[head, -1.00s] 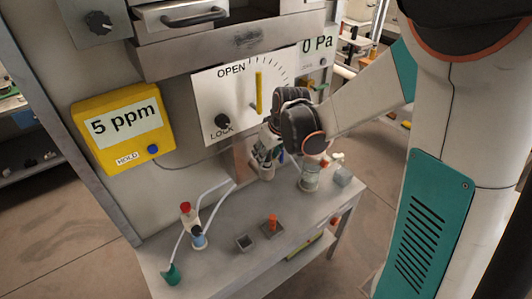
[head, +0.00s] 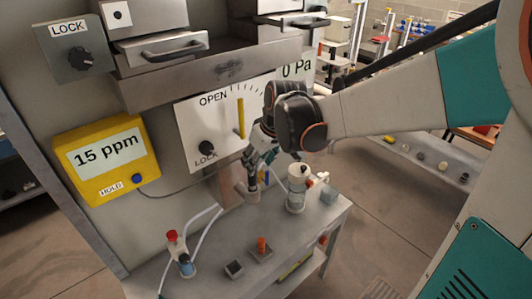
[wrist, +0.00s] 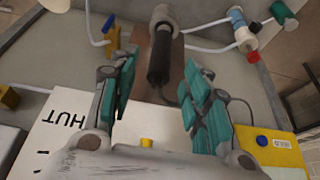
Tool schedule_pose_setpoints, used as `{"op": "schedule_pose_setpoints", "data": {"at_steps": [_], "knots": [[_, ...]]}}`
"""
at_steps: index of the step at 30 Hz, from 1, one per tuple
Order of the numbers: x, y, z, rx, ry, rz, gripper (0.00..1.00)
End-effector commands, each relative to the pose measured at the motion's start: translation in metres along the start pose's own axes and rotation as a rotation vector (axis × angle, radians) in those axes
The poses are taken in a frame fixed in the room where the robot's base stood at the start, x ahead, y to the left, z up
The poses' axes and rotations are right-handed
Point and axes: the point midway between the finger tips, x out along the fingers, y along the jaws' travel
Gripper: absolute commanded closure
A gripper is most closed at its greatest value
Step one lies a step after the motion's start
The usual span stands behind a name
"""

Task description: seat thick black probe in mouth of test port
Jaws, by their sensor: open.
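The thick black probe (wrist: 158,58) shows in the wrist view, its far end at a grey round holder (wrist: 166,14). A thin dark cable runs from near it. My gripper (wrist: 152,62) is open, with teal-padded fingers either side of the probe and visible gaps. In the head view my gripper (head: 258,152) is low over the bench beside the panel, above a grey cylinder (head: 251,191); the probe is mostly hidden there. A white cylinder with a dark opening on top (head: 297,188) stands just right of the gripper; I cannot tell whether it is the test port.
A yellow meter (head: 106,158) reads 15 ppm. The bench (head: 215,262) holds a red-capped bottle with tubes (head: 180,254), a small dark block (head: 234,269) and an orange-topped block (head: 262,250). A dial panel (head: 205,125) stands close behind the gripper.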

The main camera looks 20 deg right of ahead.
Motion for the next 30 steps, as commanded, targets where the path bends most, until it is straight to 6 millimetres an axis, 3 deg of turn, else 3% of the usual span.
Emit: {"op": "schedule_pose_setpoints", "data": {"at_steps": [3, 8, 13, 21, 30], "knots": [[-0.016, -0.003, 0.004, -0.001, 0.000, -0.001, 0.56], [-0.026, -0.004, 0.005, 0.000, 0.001, 0.001, 0.56], [-0.047, -0.014, 0.019, 0.030, 0.021, 0.023, 0.56], [-0.094, -0.043, 0.070, 0.131, 0.094, 0.088, 0.56], [-0.119, -0.066, 0.128, 0.233, 0.185, 0.138, 0.56]]}}
